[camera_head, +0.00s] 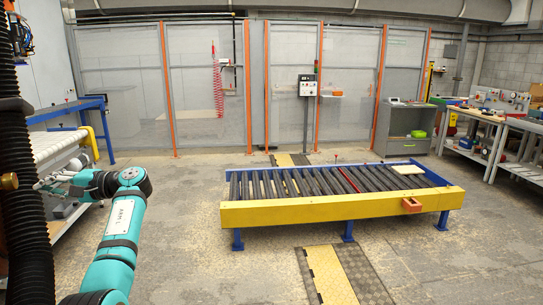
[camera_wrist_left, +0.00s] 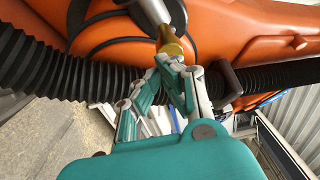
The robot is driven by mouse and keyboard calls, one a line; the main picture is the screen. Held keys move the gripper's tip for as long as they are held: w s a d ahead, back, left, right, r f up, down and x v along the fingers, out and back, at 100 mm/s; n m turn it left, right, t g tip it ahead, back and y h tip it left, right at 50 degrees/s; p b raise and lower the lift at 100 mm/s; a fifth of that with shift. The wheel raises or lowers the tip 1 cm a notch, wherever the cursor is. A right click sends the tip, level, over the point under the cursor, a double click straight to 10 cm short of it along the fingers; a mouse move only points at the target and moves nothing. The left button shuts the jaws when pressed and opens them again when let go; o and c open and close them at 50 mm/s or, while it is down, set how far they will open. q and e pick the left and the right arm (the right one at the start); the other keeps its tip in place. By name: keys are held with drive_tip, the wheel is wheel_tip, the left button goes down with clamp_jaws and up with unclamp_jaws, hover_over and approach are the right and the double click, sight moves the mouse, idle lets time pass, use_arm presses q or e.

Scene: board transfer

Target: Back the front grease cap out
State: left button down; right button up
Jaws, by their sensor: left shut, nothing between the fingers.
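A brass-coloured cap (camera_wrist_left: 172,43) sits at the end of a silver cylinder (camera_wrist_left: 153,9) against an orange machine body (camera_wrist_left: 225,30) in the left wrist view. My left gripper (camera_wrist_left: 179,66) is shut and empty, its fingertips just below the cap; I cannot tell whether they touch it. In the head view a round brass piece (camera_head: 8,181) shows at the left edge, and my left gripper (camera_head: 38,186) points toward it from the right, partly behind a black hose. I cannot tell whether both views show the same brass piece. My right gripper is not in view.
A black corrugated hose (camera_head: 22,205) hangs close to the left gripper; the wrist view shows a hose (camera_wrist_left: 40,72) behind the fingers. A white-topped conveyor (camera_head: 55,143) stands behind the arm. A yellow-fronted roller conveyor (camera_head: 340,211) stands mid-floor, with open floor around it.

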sight(10, 182)
use_arm(q)
drive_tip(key=s+a+r+p, duration=0.3)
drive_tip(key=a, duration=0.2)
idle(0.6)
drive_tip(key=shift+w+a, duration=0.1)
drive_tip(key=shift+a, duration=0.1)
idle(0.8)
drive_tip(key=shift+f, duration=0.3)
drive_tip(key=shift+d+f+b, duration=0.1)
drive_tip(key=shift+f+b, duration=0.75)
drive_tip(key=shift+f, duration=0.1)
drive_tip(key=shift+s+d+f, duration=0.1)
drive_tip(key=shift+s+d, duration=0.1)
